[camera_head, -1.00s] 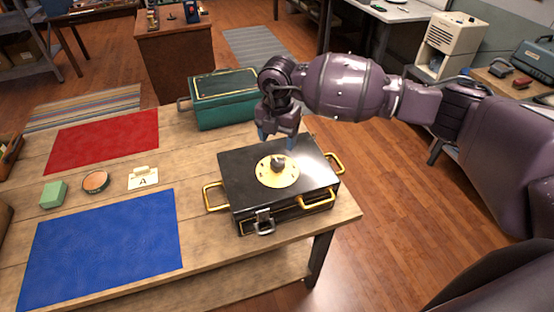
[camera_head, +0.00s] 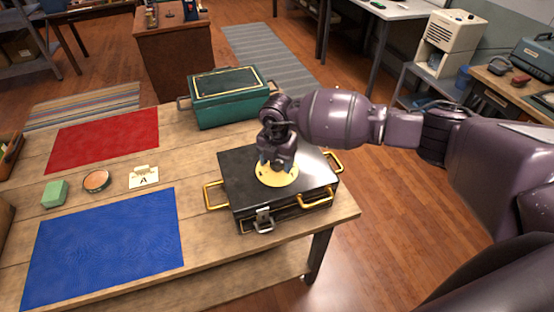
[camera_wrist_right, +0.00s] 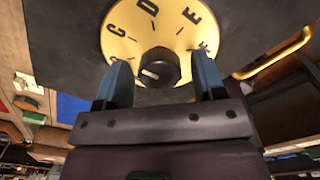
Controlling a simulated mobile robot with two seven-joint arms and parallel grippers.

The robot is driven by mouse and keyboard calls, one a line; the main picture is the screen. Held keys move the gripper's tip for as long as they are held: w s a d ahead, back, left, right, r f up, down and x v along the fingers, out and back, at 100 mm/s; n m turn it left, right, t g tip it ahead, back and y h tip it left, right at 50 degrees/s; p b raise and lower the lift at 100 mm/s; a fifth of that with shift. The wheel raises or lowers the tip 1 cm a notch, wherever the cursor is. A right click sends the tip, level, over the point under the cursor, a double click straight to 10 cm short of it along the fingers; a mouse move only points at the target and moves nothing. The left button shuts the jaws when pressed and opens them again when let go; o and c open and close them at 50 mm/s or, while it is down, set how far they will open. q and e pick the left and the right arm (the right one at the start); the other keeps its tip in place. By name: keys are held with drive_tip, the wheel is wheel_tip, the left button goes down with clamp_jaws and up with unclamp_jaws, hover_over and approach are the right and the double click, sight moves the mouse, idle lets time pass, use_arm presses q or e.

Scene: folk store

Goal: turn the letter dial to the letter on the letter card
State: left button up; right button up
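The letter dial is a yellow disc (camera_head: 279,178) on top of a black case (camera_head: 240,190) with gold handles. In the head view my right gripper (camera_head: 278,165) hides the knob. The letter card (camera_head: 144,177), showing an A, stands on the table. My left gripper is not in view.
A green box (camera_head: 228,100) stands behind the case. A red mat (camera_head: 105,138), a blue mat (camera_head: 105,245), a green block (camera_head: 54,194) and a round tin (camera_head: 96,181) lie on the table to the left.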

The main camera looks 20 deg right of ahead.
drive_tip(key=c, duration=0.8)
drive_tip(key=shift+o, duration=0.2)
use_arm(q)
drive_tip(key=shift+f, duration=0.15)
